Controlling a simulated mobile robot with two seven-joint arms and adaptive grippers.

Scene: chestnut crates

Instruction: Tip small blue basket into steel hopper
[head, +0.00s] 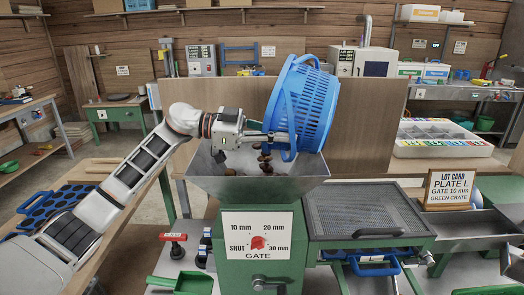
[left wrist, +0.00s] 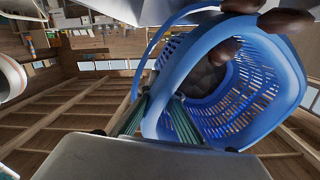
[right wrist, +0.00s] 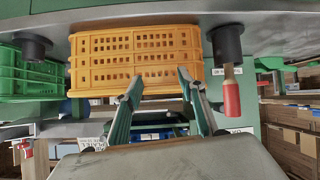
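The small blue basket (head: 313,100) is tipped on its side above the steel hopper (head: 210,177), its open side facing left and down. My left gripper (head: 270,137) is shut on the basket's blue rim or handle; which part I cannot tell. In the left wrist view the fingers (left wrist: 160,112) close around the blue band, and the slotted basket (left wrist: 240,100) shows behind. Several brown chestnuts (head: 265,160) drop from the basket into the hopper. My right gripper (right wrist: 156,86) is open and empty, facing a yellow crate (right wrist: 137,62).
The hopper's green gate panel (head: 257,240) has a red knob. A mesh tray (head: 370,207) stands right of the hopper, with a lot card (head: 449,188) beyond it. In the right wrist view a red-handled lever (right wrist: 231,98) hangs right of the yellow crate, and a green crate (right wrist: 30,80) sits left.

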